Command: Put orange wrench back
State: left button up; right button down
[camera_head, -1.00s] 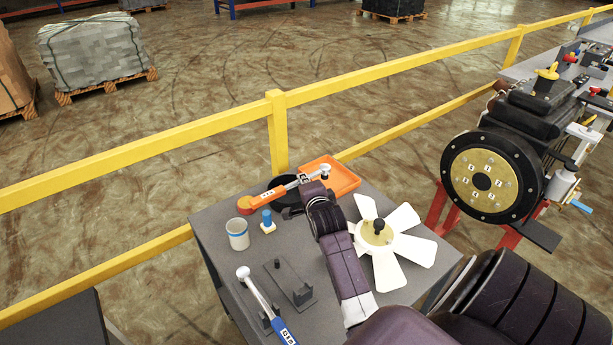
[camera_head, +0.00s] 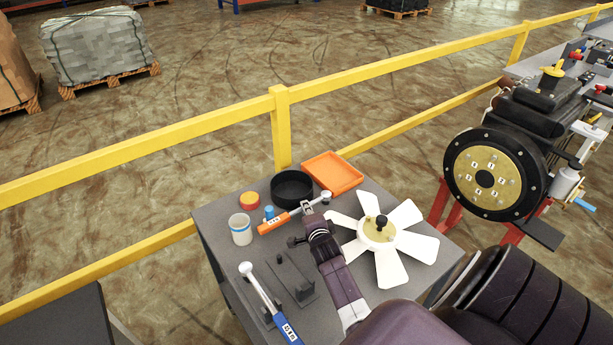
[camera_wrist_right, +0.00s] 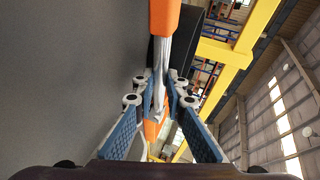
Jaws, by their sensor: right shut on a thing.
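The orange wrench (camera_head: 275,224) has an orange handle and a silver shaft, and lies across the view above the grey table (camera_head: 228,276). My right gripper (camera_head: 308,209) is shut on its silver shaft. In the right wrist view the wrench (camera_wrist_right: 161,55) runs between the two blue-padded fingers of the gripper (camera_wrist_right: 159,92). An empty dark holder (camera_head: 297,288) with an upright post stands nearer on the table. Beside it a blue-handled wrench (camera_head: 262,293) rests in a similar holder. My left gripper is not in view.
A black bowl (camera_head: 291,188), an orange tray (camera_head: 333,174), a red-yellow round piece (camera_head: 250,201), a white cup (camera_head: 240,230) and a white fan (camera_head: 378,231) crowd the table. A yellow railing (camera_head: 282,128) runs behind. A large engine (camera_head: 487,176) stands at right.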

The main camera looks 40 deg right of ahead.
jog(key=shift+r, duration=0.15)
jog(key=shift+f, duration=0.2)
jog(key=c, duration=2)
grip_release()
jog(key=shift+o, duration=0.2)
jog(key=shift+r, duration=0.1)
jog(key=v, duration=1)
jog(key=shift+s+a, duration=0.2)
jog(key=shift+s, duration=0.1)
jog(key=shift+s+a+r, duration=0.35)
jog(key=shift+s, duration=0.2)
